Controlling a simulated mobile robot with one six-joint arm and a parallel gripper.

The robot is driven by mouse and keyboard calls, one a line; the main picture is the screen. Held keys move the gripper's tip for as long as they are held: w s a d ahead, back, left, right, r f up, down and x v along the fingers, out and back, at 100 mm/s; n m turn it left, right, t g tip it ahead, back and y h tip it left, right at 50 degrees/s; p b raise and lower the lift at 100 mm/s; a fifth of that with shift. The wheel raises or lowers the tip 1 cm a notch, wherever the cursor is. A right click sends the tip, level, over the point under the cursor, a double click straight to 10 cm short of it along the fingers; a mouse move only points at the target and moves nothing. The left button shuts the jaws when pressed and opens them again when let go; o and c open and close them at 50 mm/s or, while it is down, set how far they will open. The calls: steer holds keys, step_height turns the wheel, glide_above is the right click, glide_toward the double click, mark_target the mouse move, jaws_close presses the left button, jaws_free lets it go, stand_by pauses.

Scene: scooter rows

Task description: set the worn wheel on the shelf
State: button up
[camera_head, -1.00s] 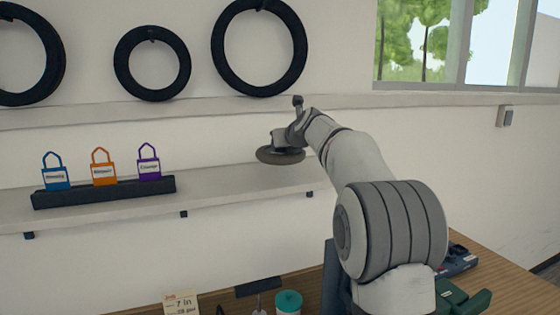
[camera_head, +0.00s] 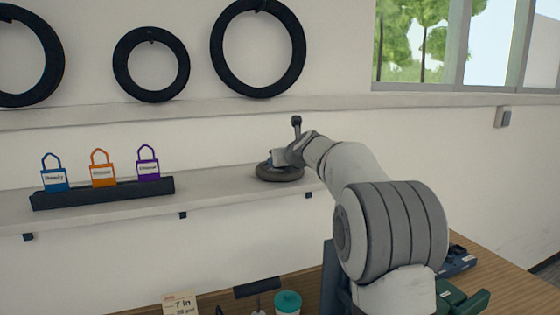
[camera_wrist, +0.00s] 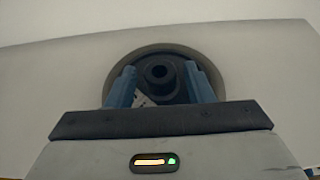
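The worn wheel (camera_head: 280,174) is a small, flat, dark grey wheel. It lies level at the right part of the lower wall shelf (camera_head: 225,188), and it looks to be at the shelf's surface; a thin gap under it cannot be ruled out. My gripper (camera_head: 279,160) is above the wheel, pointing down. The near part of the rim is hidden behind my gripper.
A black rack with blue, orange and purple tags (camera_head: 103,175) stands on the shelf to the left. Tyres (camera_head: 258,92) stand on or hang above the upper shelf. A teal-lidded jar (camera_head: 288,303) and a card (camera_head: 180,304) stand on the bench below.

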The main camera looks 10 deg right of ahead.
steer(key=shift+o, duration=0.4)
steer(key=shift+r, duration=0.2)
steer(key=b+v, duration=0.2)
steer(key=v, duration=1)
steer(key=shift+b, duration=0.3)
steer(key=s+a+f+n+g+h, duration=0.1)
steer(key=s+f+n+g, duration=0.2)
steer(key=s+f+n, duration=0.6)
steer(key=s+a+f+n+g, duration=0.1)
steer(key=s+f+n+g, duration=0.2)
steer(key=s+f+n, duration=0.5)
steer(key=s+f+n+g+h, duration=0.1)
steer(key=s+f+n+g, duration=0.2)
steer(key=s+f+n, duration=0.6)
steer(key=s+n, duration=0.7)
steer(key=s, duration=0.6)
steer(key=shift+a+f+n+h, duration=0.3)
steer(key=shift+a+f+n, duration=0.05)
steer(key=shift+a+n, duration=0.05)
